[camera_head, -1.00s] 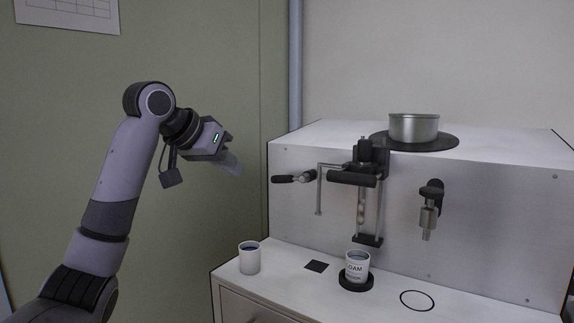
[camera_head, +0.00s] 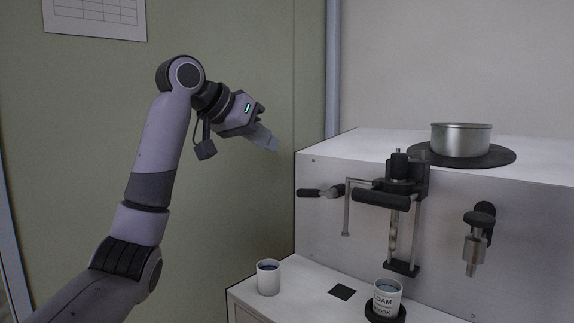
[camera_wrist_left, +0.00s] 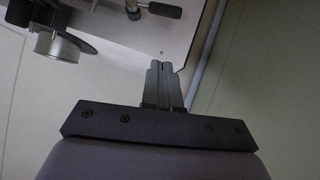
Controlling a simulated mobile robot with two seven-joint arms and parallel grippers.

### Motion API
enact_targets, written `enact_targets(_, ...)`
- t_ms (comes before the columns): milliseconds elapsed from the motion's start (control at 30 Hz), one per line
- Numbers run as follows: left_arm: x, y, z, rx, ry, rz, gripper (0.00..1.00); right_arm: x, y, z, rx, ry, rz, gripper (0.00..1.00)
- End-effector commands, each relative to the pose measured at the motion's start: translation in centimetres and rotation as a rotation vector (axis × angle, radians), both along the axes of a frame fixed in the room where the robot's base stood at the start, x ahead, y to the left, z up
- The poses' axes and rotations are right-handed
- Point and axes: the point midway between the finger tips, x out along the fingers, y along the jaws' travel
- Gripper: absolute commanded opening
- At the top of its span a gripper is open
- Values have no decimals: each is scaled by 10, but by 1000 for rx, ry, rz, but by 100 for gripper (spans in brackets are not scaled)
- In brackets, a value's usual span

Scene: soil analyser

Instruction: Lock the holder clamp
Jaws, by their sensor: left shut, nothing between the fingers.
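The holder clamp (camera_head: 397,181) is a dark bracket on the front of the white analyser, with a thick black horizontal handle (camera_head: 381,199) and a thin bent metal rod beside it. A small black-handled lever (camera_head: 322,191) sticks out to its left; which part locks the clamp I cannot tell. My left gripper (camera_head: 266,140) is in the air, left of the analyser and apart from the clamp. In the left wrist view its fingers (camera_wrist_left: 164,82) are together with nothing between them. A black handle (camera_wrist_left: 163,10) shows beyond the fingertips there. My right gripper is not in view.
A metal pot (camera_head: 461,139) sits on a dark round plate on the analyser top. A labelled cup (camera_head: 387,300) stands on a black round base below the clamp. A white cup (camera_head: 268,278) stands on the left of the ledge. A nozzle (camera_head: 475,245) juts out at right.

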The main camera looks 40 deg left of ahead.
Motion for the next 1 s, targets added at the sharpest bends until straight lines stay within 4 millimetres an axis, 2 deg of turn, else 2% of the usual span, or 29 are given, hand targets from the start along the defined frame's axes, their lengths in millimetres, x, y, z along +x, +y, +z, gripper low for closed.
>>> enact_targets(500, 80, -17, -58, 1, 5, 0, 0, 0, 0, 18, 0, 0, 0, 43)
enact_targets(700, 83, -21, -81, 1, 3, 0, 0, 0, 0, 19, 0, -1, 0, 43)
enact_targets(1000, 85, -23, -91, 1, 0, 1, 0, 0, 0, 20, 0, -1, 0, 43)
